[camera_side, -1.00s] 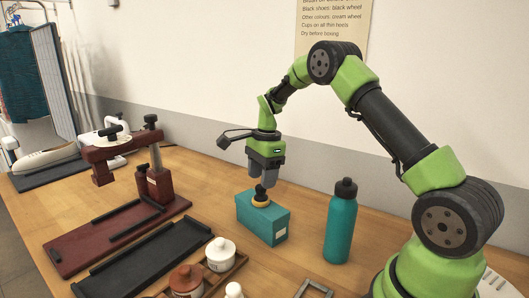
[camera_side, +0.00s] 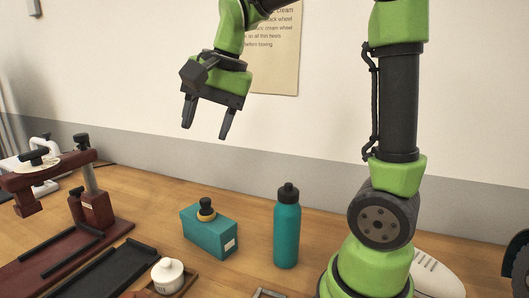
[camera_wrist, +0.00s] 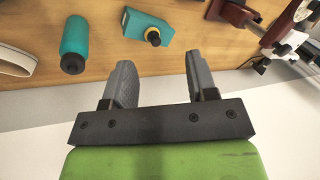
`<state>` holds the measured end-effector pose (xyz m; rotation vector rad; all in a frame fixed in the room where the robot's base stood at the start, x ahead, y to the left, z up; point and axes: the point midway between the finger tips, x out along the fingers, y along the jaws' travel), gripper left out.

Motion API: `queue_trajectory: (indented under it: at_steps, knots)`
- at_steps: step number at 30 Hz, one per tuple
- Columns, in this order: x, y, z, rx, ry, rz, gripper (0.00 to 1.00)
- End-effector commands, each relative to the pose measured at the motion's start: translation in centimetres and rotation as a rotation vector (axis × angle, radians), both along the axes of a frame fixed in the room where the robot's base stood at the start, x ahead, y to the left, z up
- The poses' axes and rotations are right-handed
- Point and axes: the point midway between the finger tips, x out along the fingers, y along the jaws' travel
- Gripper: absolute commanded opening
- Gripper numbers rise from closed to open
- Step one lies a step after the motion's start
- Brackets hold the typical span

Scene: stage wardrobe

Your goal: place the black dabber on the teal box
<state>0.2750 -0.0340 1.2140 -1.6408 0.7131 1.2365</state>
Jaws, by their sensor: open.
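The black dabber (camera_side: 206,207) has a dark knob and a yellowish base. It stands upright on top of the teal box (camera_side: 203,240), near the middle of its lid. In the wrist view the dabber (camera_wrist: 153,37) also shows on the teal box (camera_wrist: 141,23), at the upper middle. My gripper (camera_side: 206,133) is open and empty, high above the box and clear of it. In the wrist view its two fingers (camera_wrist: 158,82) are spread apart with nothing between them.
A teal bottle with a black cap (camera_side: 287,228) stands right of the box. A dark tray (camera_side: 108,275), a white lidded pot (camera_side: 167,275) and a dark red stand (camera_side: 92,205) are to the left. Bare table lies behind the box.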

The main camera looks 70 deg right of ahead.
Motion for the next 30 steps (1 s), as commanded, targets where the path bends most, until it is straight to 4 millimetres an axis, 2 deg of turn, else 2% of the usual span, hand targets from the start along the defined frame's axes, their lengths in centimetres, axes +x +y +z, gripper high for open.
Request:
queue_trajectory:
  at_steps: [1,6,9,12,18,30]
  knots:
    - [-2.0,1.3,0.7,-0.031,-0.054,0.099,0.53]
    - [-7.8,4.3,0.6,-0.141,-0.215,0.406,0.53]
    - [-10.4,5.3,-0.2,-0.199,-0.29,0.543,0.53]
    - [-12.0,5.8,-1.0,-0.243,-0.344,0.636,0.53]
    - [-13.2,6.2,-1.7,-0.278,-0.381,0.705,0.53]
    - [-13.2,6.1,-1.7,-0.277,-0.38,0.702,0.53]
